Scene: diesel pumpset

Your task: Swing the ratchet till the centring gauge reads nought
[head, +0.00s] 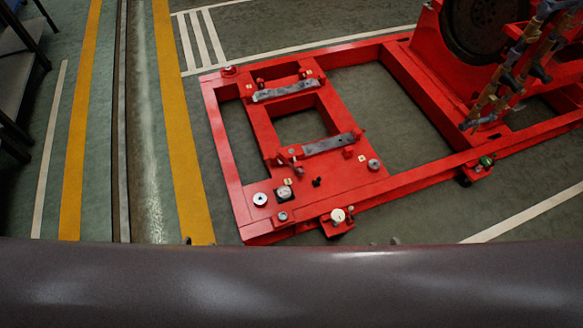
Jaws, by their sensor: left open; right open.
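A red steel base frame (222,150) lies on the floor in the middle of the head view. A small round white-faced dial (260,199) sits on its near left corner plate. Beside it is a dark-bodied gauge with a pale face (284,193). Both are too small to read, and I cannot tell which is the centring gauge. A small metal piece with a rounded end (290,163) stands by the nearer grey bar (330,144); I cannot tell whether it is the ratchet. Neither gripper can be made out.
A white knob (338,215) sits on a bracket at the frame's near edge, and a green-topped fitting (486,161) is further right. A red machine with a dark wheel (485,28) stands at the back right. A dark rounded surface (290,285) blocks the bottom.

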